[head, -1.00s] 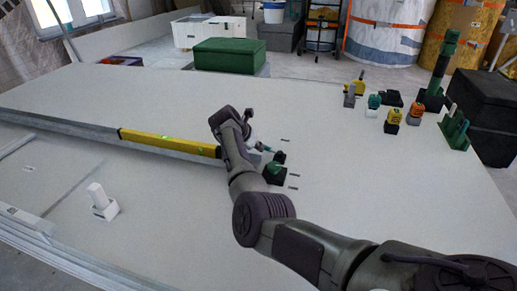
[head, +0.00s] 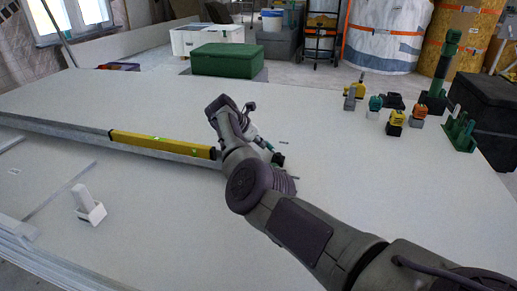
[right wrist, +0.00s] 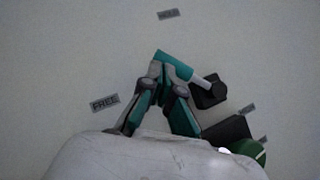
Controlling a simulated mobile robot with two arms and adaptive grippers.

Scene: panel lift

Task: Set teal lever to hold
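The teal lever (right wrist: 173,65) shows in the right wrist view, with a grey rod running to a black base (right wrist: 212,92). It points up and left, between the FREE label (right wrist: 104,103) and the HOLD label (right wrist: 168,14). My right gripper (right wrist: 160,72) has its fingertips close together against the lower-left side of the handle; contact looks likely. In the head view my right gripper (head: 258,141) is beside the black base (head: 278,160), partly hidden by my arm. My left gripper is not in view.
A second fixture with a green part (right wrist: 250,150) and label is at the right wrist view's lower right. A yellow level (head: 160,143) lies left of my gripper.

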